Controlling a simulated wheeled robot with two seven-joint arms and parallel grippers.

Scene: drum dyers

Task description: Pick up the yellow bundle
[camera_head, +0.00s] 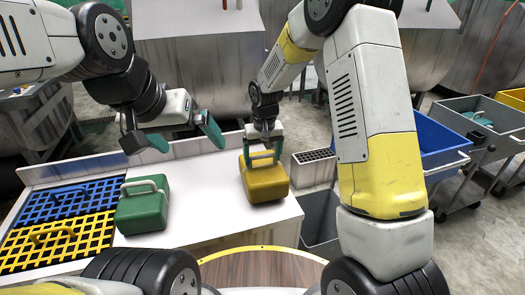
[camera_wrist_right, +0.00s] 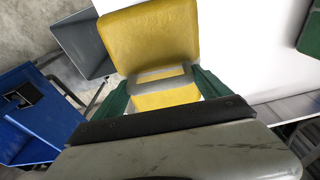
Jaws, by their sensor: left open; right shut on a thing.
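The yellow bundle (camera_head: 264,182) is a rounded block with a handle on top, at the right part of the white table in the head view. My right gripper (camera_head: 263,157) is above it, with its fingers shut on its handle. The right wrist view shows the yellow bundle (camera_wrist_right: 150,40) and the green fingers of my right gripper (camera_wrist_right: 162,90) on either side of the grey handle. I cannot tell whether the bundle touches the table. My left gripper (camera_head: 184,140) is open and empty, above the table's back edge.
A green bundle (camera_head: 143,205) with a pale handle stands left of the yellow one. Blue (camera_head: 70,200) and yellow (camera_head: 60,242) grids lie at the table's left. A grey bin (camera_head: 320,215) stands beyond the table's right edge, with blue and grey carts further right.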

